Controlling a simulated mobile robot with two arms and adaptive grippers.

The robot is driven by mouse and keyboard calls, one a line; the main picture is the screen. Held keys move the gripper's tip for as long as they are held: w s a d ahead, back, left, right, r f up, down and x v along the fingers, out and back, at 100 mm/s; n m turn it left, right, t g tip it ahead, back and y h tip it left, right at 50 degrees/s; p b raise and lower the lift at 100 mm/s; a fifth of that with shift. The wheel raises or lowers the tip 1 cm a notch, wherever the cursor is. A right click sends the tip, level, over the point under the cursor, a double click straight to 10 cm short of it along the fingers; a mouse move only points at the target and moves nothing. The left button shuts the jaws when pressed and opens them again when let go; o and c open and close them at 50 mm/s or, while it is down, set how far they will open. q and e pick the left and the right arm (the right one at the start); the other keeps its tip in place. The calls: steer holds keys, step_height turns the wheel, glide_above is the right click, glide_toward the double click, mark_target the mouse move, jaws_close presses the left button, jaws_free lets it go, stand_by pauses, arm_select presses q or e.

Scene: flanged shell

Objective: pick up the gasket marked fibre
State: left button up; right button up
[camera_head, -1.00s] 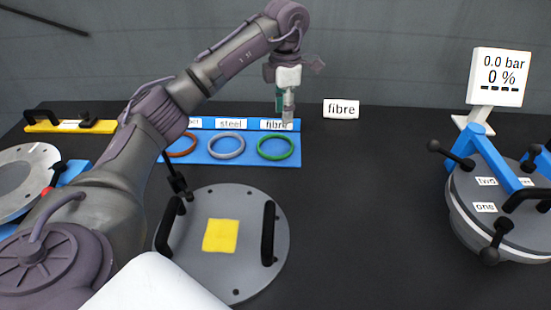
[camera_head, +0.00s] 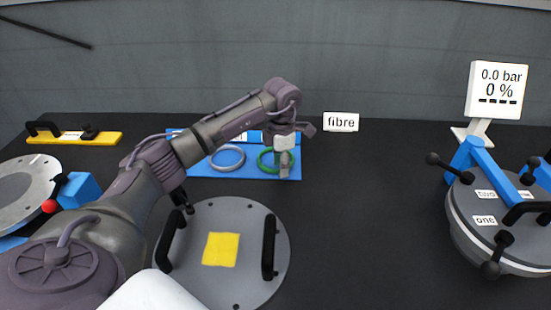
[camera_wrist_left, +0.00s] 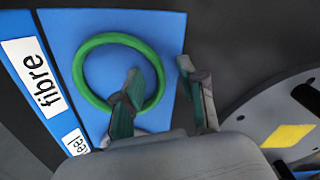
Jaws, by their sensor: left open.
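The green fibre gasket (camera_head: 264,161) lies flat on the blue board, at its right end. In the left wrist view the green ring (camera_wrist_left: 77,72) shows beside its "fibre" label (camera_wrist_left: 34,77). My left gripper (camera_head: 284,172) is low at the ring's right side and hides part of it. In the wrist view the left gripper (camera_wrist_left: 162,95) is open, one finger over the inside of the ring and the other outside it, with the ring's near right edge between them. I cannot tell whether the fingers touch the ring. My right gripper is not in view.
A grey steel ring (camera_head: 227,158) lies left of the green one on the blue board (camera_head: 210,171). A grey round cover (camera_head: 197,273) with black handles and a yellow patch is nearer. A "fibre" sign (camera_head: 341,122) stands behind. A flanged shell (camera_head: 470,226) and a gauge (camera_head: 497,89) are right.

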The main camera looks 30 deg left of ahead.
arm_select(q)
steer(key=shift+f, duration=0.4)
jaws_close()
steer(key=shift+r, duration=0.2)
steer(key=shift+w+r, duration=0.1)
steer(key=shift+r, duration=0.45)
step_height(320, 180, up, 3)
steer(key=shift+f, duration=0.1)
steer(key=w+d+r+b, duration=0.1)
steer(key=w+d+r, duration=0.5)
steer(key=w, duration=0.3)
steer(key=shift+w+r, duration=0.4)
steer(key=shift+r, duration=0.05)
